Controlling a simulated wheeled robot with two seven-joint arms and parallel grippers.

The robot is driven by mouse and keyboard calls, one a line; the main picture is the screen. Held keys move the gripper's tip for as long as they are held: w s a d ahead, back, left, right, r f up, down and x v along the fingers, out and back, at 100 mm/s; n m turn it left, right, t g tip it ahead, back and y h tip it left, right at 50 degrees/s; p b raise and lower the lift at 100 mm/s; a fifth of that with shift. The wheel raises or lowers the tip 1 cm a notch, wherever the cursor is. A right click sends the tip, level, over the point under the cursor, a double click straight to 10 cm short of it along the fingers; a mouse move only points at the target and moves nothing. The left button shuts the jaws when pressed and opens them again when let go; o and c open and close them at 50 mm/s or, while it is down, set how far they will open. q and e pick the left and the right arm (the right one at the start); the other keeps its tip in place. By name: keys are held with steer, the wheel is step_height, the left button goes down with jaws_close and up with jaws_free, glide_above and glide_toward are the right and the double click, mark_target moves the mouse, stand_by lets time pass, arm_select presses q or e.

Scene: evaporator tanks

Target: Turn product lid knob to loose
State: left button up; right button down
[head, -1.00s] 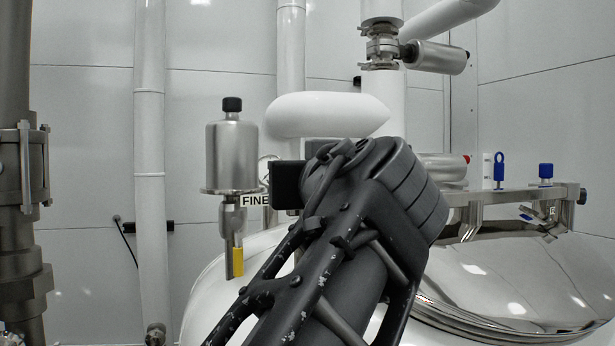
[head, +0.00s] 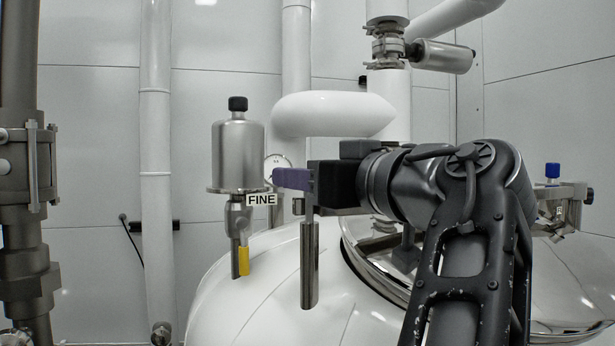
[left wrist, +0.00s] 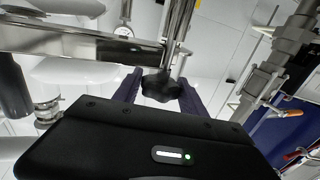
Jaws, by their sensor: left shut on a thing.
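The product lid (head: 570,290) is a shiny domed metal cover on the white tank, at the lower right of the head view. A dark lobed knob (left wrist: 162,87) sits by a metal post in the left wrist view. My left gripper (left wrist: 160,92) has its purple fingers on both sides of this knob and is shut on it. In the head view my left gripper (head: 291,180) points left, with a purple finger showing; the knob is hidden there. My right gripper is in neither view.
A metal cylinder (head: 309,265) on a thin rod stands just below my gripper. A steel canister (head: 238,155) with a FINE label (head: 261,199) and a yellow handle (head: 244,261) is to the left. A white pipe (head: 335,114) passes above. A blue-capped fitting (head: 552,172) is at right.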

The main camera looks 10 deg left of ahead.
arm_select(q)
steer(key=o, duration=1.3)
steer(key=shift+o, duration=0.2)
steer(key=v, duration=0.8)
